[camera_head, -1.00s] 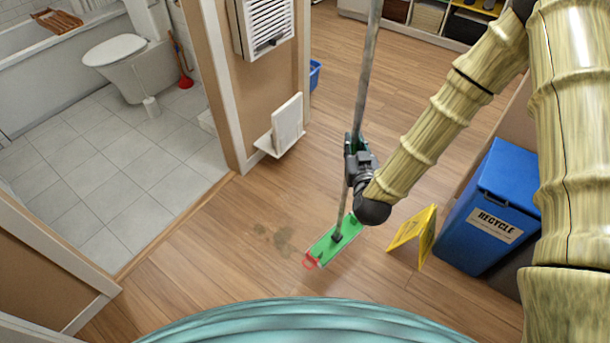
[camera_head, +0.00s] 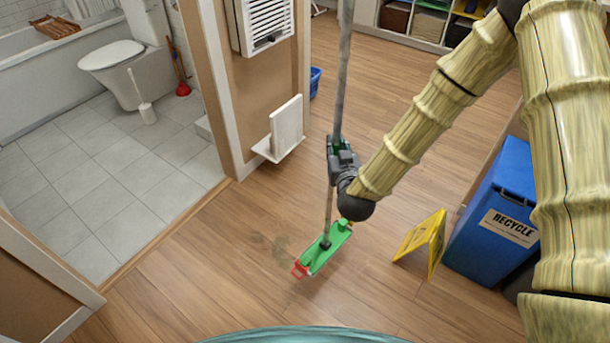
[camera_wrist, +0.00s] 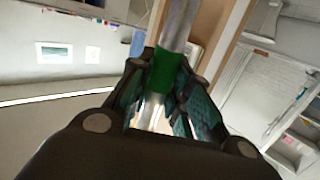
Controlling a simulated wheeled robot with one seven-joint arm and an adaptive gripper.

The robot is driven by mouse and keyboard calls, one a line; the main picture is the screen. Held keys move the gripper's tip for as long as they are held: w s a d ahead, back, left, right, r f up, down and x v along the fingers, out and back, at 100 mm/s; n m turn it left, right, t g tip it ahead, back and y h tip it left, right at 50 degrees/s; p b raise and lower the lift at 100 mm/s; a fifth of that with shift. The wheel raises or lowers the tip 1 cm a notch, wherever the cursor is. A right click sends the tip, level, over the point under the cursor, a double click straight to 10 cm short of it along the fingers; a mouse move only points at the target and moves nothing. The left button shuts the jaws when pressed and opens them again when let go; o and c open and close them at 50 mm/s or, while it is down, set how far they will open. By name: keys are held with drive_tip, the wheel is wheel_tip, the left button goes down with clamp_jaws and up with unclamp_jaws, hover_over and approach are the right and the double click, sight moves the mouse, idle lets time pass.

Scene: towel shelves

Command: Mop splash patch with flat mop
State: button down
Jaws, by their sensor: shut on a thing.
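The flat mop has a long grey pole and a green head (camera_head: 322,250) with a red end, on or just above the wooden floor. The splash patch (camera_head: 282,248) is a faint dull stain on the floor, just left of the mop head; the head may hide part of it. My gripper (camera_head: 335,152) is shut around the mop's pole, which stands nearly upright. In the wrist view, my gripper's fingers (camera_wrist: 167,100) close around the pole at a green band (camera_wrist: 167,70).
A yellow floor sign (camera_head: 424,242) stands right of the mop head, beside a blue recycle bin (camera_head: 500,215). A wall with a small ledge (camera_head: 278,145) stands behind left. The bathroom doorway with a tiled floor (camera_head: 120,190) is at left. Bare wooden floor surrounds the stain.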

drive_tip(key=w+a+f+y+b, duration=0.1)
drive_tip(key=w+a+f+b, duration=0.2)
drive_tip(key=f+b, duration=0.4)
drive_tip(key=w+a+f+n+b, duration=0.1)
drive_tip(key=w+a+f+b, duration=0.2)
drive_tip(key=b, duration=0.9)
drive_tip(key=shift+a+f+y, duration=0.4)
drive_tip(key=shift+a+f, duration=0.95)
drive_tip(key=shift+f, duration=0.9)
